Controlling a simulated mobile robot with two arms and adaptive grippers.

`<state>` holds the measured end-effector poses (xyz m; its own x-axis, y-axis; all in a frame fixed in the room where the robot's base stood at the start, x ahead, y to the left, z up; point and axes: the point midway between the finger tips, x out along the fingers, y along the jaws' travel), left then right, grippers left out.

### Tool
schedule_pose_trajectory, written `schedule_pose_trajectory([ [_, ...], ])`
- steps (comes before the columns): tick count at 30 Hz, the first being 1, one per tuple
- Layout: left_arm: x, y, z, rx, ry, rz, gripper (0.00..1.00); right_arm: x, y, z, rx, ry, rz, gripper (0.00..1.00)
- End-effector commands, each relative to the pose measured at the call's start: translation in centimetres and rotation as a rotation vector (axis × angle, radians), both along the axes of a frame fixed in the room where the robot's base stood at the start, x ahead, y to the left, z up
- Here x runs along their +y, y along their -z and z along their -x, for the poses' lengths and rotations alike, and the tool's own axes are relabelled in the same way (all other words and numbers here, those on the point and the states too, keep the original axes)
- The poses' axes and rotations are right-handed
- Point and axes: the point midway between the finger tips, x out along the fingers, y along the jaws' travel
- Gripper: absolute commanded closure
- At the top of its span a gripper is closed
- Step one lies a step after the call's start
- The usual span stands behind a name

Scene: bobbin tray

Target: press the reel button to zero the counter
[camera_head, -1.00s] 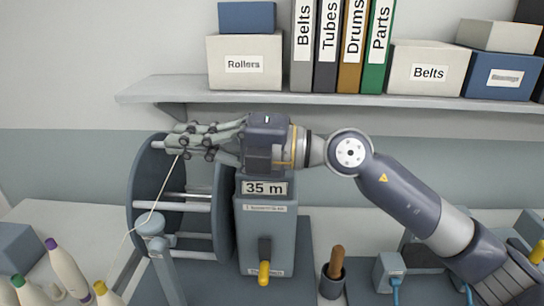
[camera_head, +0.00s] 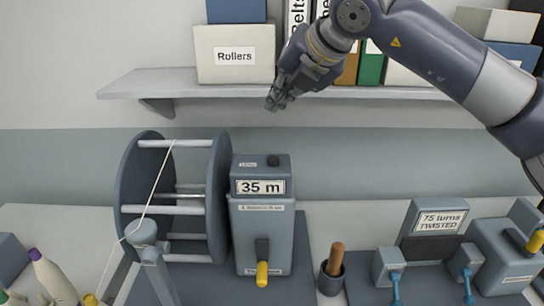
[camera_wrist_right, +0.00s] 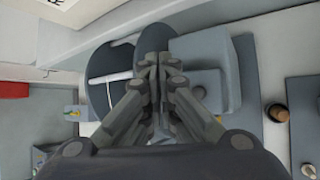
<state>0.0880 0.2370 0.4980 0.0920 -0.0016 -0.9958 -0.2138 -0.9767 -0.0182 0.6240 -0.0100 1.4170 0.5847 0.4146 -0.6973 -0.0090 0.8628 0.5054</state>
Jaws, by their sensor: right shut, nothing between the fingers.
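The reel (camera_head: 175,210) has two dark discs joined by pale bars, with a cream cord running to a guide post. To its right stands the grey counter box (camera_head: 262,220), reading "35 m", with a yellow-handled crank (camera_head: 262,272) on its front. A small dark button (camera_head: 273,160) sits on the box's top, beside a small label too small to read surely. My right gripper (camera_head: 275,102) is shut and empty, pointing down above the box, apart from the button. In the right wrist view its fingers (camera_wrist_right: 160,65) are together and the button cannot be made out. My left gripper is out of view.
A shelf (camera_head: 180,82) with boxes and binders runs behind, close to my right arm. A cup with a wooden-handled tool (camera_head: 332,275) stands right of the box. A device reading "75 turns TWISTED" (camera_head: 440,222) is farther right; several cones stand at lower left.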

Motion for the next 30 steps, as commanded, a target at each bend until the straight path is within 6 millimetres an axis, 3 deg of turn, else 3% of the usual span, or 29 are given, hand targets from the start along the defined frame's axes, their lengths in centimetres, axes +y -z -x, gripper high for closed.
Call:
schedule_pose_trajectory([
  [11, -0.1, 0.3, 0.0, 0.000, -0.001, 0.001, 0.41, 0.0, 0.8, 0.0, 0.000, -0.003, -0.002, 1.00],
  [24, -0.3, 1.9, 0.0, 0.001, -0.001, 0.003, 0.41, 0.0, 6.4, 0.0, 0.002, -0.004, -0.001, 1.00],
  [30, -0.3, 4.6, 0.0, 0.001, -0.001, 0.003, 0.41, 0.1, 8.7, 0.0, 0.000, -0.004, -0.003, 1.00],
])
